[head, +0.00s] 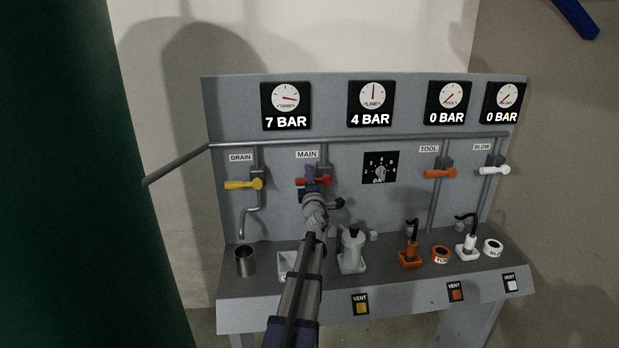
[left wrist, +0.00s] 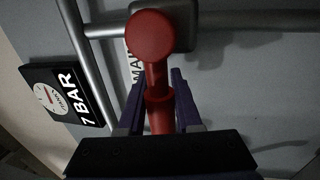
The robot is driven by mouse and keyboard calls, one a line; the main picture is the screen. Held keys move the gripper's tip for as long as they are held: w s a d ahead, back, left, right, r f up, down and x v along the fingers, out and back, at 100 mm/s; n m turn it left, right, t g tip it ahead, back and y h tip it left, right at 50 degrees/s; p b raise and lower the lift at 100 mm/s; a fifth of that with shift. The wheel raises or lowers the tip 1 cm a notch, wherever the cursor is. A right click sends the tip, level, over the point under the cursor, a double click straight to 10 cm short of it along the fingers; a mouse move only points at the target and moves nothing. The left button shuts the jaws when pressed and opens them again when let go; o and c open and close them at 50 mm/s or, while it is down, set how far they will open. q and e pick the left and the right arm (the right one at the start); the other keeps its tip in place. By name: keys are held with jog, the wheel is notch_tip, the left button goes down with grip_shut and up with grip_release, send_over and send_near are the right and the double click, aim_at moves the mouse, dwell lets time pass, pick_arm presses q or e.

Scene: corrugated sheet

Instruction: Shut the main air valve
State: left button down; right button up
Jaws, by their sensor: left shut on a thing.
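The main air valve has a red lever (head: 326,181) under the MAIN label (head: 307,154) on the grey panel. In the left wrist view the red lever (left wrist: 159,110) runs from its round pivot (left wrist: 152,36) down between my fingers. In the head view it lies level, pointing left, across the upright pipe. My left gripper (head: 309,176) is shut on the lever and hides part of it. Its purple fingers (left wrist: 156,104) stand on both sides of the lever. My right gripper is not in view.
Other levers are DRAIN (head: 243,184), TOOL (head: 439,173) and BLOW (head: 494,170). Gauges read 7 BAR (head: 286,106), 4 BAR (head: 371,104) and 0 BAR twice. A metal cup (head: 246,261), a pale bottle (head: 352,251) and hose fittings (head: 410,254) stand on the shelf below.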

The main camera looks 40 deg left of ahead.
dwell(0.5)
pick_arm(q)
jog(key=c, duration=0.6)
grip_release()
jog(key=b+v, duration=0.1)
jog(key=v, duration=0.6)
jog(key=shift+s+d, duration=0.25)
jog(key=shift+d, duration=0.05)
jog(key=shift+f, duration=0.1)
